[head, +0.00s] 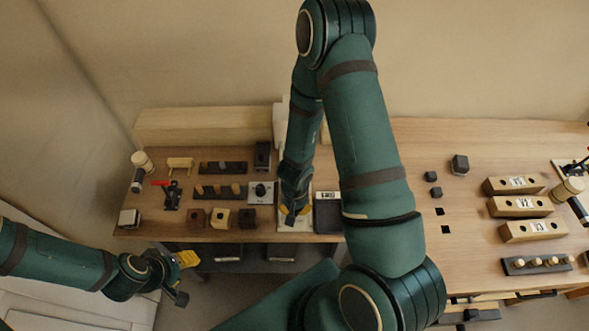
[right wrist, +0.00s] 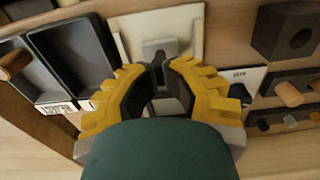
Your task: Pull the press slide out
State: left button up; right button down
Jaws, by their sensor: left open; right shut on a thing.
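The press has a pale base plate (head: 296,226) near the front edge of the bench, mostly covered by my right arm in the head view. In the right wrist view its pale plate (right wrist: 124,42) lies beyond the fingers, with a grey slide piece (right wrist: 158,47) standing on it. My right gripper (right wrist: 160,75) is shut on the grey slide piece, with a yellow-padded finger on each side. The lower part of the slide is hidden by the fingers. In the head view the right gripper (head: 291,216) is small and dark over the press. My left gripper (head: 183,278) is open and empty, off the bench's front left.
Dark trays (right wrist: 70,55) lie close beside the press. A dark block with a hole (right wrist: 287,32) and peg racks (head: 222,192) are on its other side. Wooden blocks (head: 520,207) stand at the right. Drawers (head: 228,258) sit under the front edge.

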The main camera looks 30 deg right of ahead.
jog(key=shift+s+a+f, duration=0.1)
jog(key=shift+s, duration=0.1)
jog(key=shift+s+a+b, duration=0.5)
jog(key=shift+s+b, duration=0.35)
jog(key=shift+s, duration=0.05)
jog(key=c, duration=1)
grip_release()
jog(key=shift+w, duration=0.1)
jog(key=shift+o, duration=0.2)
notch_tip(320, 180, up, 3)
jog(key=p, duration=0.2)
jog(key=shift+f+p, duration=0.1)
jog(key=shift+p, duration=0.3)
jog(key=shift+r, duration=2.2)
